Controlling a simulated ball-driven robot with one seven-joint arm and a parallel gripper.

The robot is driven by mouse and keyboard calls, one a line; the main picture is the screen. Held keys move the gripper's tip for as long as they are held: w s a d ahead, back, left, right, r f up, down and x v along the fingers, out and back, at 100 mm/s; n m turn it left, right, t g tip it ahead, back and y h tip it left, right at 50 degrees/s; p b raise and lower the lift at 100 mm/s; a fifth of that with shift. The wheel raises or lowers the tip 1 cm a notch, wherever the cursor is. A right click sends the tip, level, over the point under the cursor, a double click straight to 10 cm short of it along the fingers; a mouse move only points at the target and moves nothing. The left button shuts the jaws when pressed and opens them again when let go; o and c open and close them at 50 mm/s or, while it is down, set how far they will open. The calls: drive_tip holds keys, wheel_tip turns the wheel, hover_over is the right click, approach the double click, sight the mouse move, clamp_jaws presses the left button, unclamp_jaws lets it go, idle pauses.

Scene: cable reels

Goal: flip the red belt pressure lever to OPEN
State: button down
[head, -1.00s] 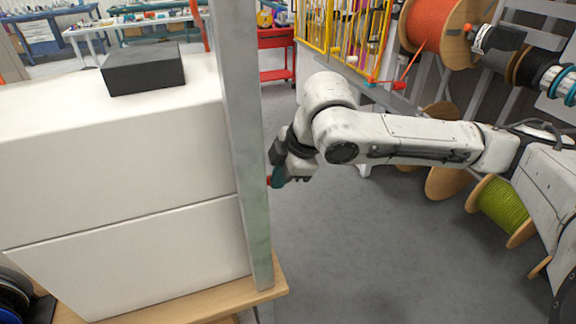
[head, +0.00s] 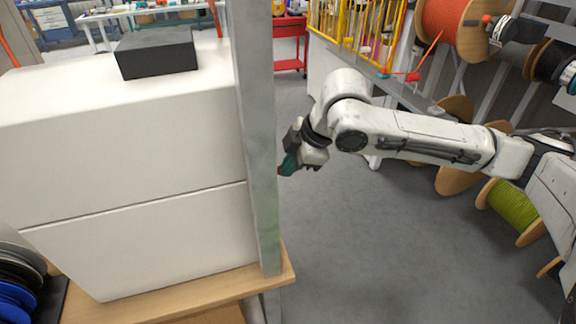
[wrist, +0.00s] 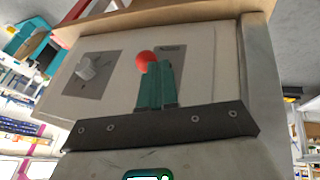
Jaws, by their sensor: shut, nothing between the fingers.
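The red lever knob (wrist: 146,59) shows in the wrist view as a round ball on the pale front panel of the machine. My gripper (wrist: 155,72) has its teal fingers together, with nothing between them. The fingertips overlap the lower right edge of the knob in that view and cover whatever lies below it; I cannot tell if they touch it. In the head view my gripper (head: 289,165) is just right of the grey post, and a small bit of red shows beside its tips. The lever's shaft and setting cannot be made out.
A grey rotary knob (wrist: 86,69) sits left of the lever on the panel. The grey upright post (head: 254,140) stands between my head camera and the machine's front. The white machine (head: 130,210) rests on a wooden top (head: 190,300). Open floor lies right of it.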

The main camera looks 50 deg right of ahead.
drive_tip(key=f+t+y+b, duration=0.1)
drive_tip(key=d+f+t+y+b, duration=0.1)
drive_tip(key=b, duration=0.1)
drive_tip(key=s+f+t+y+b, duration=0.1)
drive_tip(key=b, duration=0.1)
drive_tip(key=shift+d+f+m+y, duration=0.1)
drive_tip(key=shift+d+m+y, duration=0.15)
drive_tip(key=shift+m+y, duration=0.15)
drive_tip(key=shift+r, duration=0.8)
